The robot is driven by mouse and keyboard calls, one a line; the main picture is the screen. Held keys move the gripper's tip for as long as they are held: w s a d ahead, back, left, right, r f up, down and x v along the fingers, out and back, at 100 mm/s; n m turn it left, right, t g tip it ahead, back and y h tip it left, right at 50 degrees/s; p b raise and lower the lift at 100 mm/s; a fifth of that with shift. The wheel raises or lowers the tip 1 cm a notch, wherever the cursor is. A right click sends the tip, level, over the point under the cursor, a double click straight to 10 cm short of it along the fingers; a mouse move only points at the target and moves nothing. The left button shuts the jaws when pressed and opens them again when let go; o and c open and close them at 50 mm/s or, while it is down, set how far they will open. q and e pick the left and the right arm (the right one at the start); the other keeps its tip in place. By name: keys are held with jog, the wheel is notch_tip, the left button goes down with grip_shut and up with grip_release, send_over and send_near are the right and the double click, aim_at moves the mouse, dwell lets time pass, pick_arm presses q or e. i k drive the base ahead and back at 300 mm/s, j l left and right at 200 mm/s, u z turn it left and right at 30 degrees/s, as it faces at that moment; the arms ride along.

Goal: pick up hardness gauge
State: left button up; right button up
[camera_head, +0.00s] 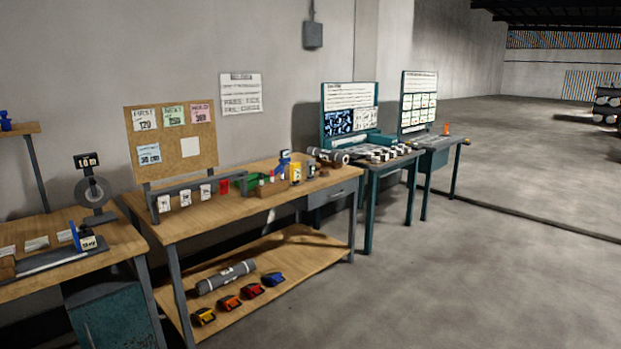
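I cannot tell for certain which item is the hardness gauge. Another blue item with a white label (84,238) stands on the left bench. Neither of my grippers shows in the head view, and nothing is seen being held.
The middle workbench (236,197) has a lower shelf with a grey roll (225,277) and several coloured tools. A pinboard (172,142) stands at its back. Two green-framed stations (350,115) (419,100) stand farther right. The floor in front (450,270) is clear.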

aim_at(309, 162)
jog(key=i+z, duration=0.15)
jog(key=i, duration=1.6)
jog(key=i+u, duration=0.2)
jog(key=i, duration=0.25)
jog(key=i+l+u, duration=0.15)
jog(key=i, duration=0.25)
jog(key=i+l+u, duration=0.2)
jog(key=i, duration=0.25)
jog(key=i+l+u, duration=0.15)
jog(key=i, duration=0.3)
